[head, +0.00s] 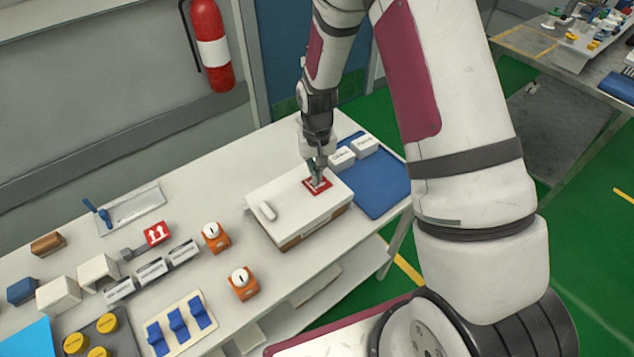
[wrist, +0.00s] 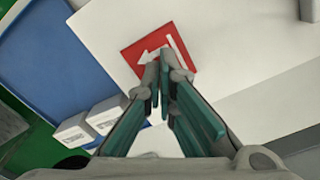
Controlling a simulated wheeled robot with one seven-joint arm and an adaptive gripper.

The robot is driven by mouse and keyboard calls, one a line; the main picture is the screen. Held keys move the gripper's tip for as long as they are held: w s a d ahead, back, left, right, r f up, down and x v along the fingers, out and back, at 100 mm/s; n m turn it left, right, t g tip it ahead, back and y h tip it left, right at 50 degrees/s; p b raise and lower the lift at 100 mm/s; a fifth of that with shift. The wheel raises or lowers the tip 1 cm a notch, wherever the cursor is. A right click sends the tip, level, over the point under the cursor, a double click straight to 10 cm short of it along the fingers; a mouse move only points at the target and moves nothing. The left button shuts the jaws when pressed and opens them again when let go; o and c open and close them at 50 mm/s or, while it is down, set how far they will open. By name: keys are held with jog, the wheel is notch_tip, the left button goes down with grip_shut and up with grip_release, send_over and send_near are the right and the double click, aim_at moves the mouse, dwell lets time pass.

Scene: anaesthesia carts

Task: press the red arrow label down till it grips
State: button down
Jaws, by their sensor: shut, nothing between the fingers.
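The red arrow label (head: 311,187) lies flat on the lid of a white box (head: 285,203) on the cart top. In the wrist view the label (wrist: 133,50) shows white arrow marks, and the fingers cover part of it. My gripper (head: 317,182) points down over the label with its fingers together and nothing between them. In the wrist view the fingertips (wrist: 160,68) overlap the label's near edge. I cannot tell whether they touch it or hover just above.
A blue mat (head: 385,185) with two small white boxes (head: 352,150) lies right of the white box. Two orange blocks with white knobs (head: 243,284) stand to its left. A fire extinguisher (head: 211,45) hangs on the wall.

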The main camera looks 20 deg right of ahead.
jog(key=shift+f, duration=0.8)
jog(key=shift+r, duration=0.1)
dwell(0.4)
jog(key=shift+r+p, duration=0.75)
jog(key=shift+r, duration=2.75)
